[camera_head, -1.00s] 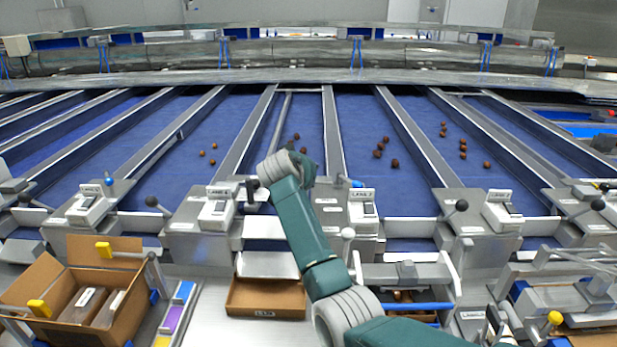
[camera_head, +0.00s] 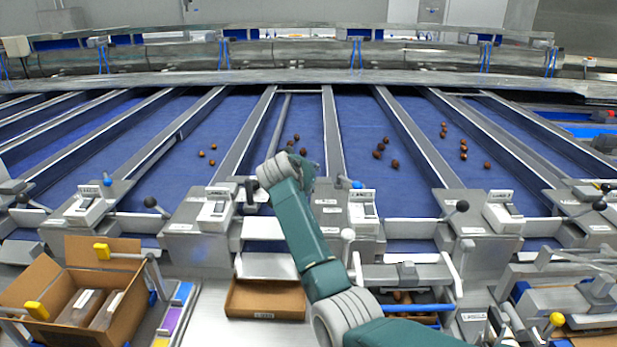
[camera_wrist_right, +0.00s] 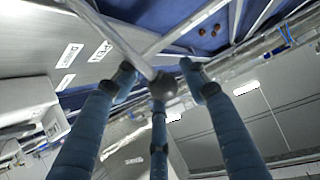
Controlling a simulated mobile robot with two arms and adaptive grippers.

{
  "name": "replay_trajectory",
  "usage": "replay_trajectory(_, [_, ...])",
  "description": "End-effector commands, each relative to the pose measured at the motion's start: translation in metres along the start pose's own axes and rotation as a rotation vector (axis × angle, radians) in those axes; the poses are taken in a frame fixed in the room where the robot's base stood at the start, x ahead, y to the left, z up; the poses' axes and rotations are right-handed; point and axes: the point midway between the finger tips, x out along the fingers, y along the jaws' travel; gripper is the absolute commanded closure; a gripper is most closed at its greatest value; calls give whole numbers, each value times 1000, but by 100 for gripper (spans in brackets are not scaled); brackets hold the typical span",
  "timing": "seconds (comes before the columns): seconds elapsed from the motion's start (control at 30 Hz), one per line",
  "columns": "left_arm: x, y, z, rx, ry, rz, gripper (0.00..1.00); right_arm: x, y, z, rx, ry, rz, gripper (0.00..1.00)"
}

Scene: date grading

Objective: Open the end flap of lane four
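A white control box (camera_head: 216,210), its label too blurred to read surely, stands at the lane end beside my right gripper. A pale flap plate (camera_head: 264,228) closes across the lane end below; my forearm partly covers its right side. My right gripper (camera_head: 251,190) is mostly hidden behind my teal wrist in the head view. Gaps show on both sides of the knob. My left gripper is not in view.
Several dates (camera_head: 380,150) lie on the blue lanes. Other knobbed levers (camera_head: 151,202) stand at neighbouring lane ends. An open carton (camera_head: 265,314) sits below the flap, and a larger box (camera_head: 20,285) stands at the left.

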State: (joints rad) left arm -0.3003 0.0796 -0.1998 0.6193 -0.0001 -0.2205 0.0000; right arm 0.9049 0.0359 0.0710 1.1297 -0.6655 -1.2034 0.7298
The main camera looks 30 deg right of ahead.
Motion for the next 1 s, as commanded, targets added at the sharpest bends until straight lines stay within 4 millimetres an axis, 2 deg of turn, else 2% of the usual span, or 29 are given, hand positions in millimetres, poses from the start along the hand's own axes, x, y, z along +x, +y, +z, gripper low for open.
replay_trajectory(0.03, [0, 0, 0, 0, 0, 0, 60, -1, -4, 5, 0, -8, -9, 56])
replay_trajectory(0.27, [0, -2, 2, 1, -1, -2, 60, -10, -6, 3, 1, -4, -12, 56])
replay_trajectory(0.7, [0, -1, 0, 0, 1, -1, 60, -96, -1, 0, 4, -1, -10, 56])
replay_trajectory(0.83, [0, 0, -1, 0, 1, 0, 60, -112, 1, 0, 2, -1, -6, 56])
replay_trajectory(1.0, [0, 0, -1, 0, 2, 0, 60, -121, 2, 0, 3, -1, -3, 56])
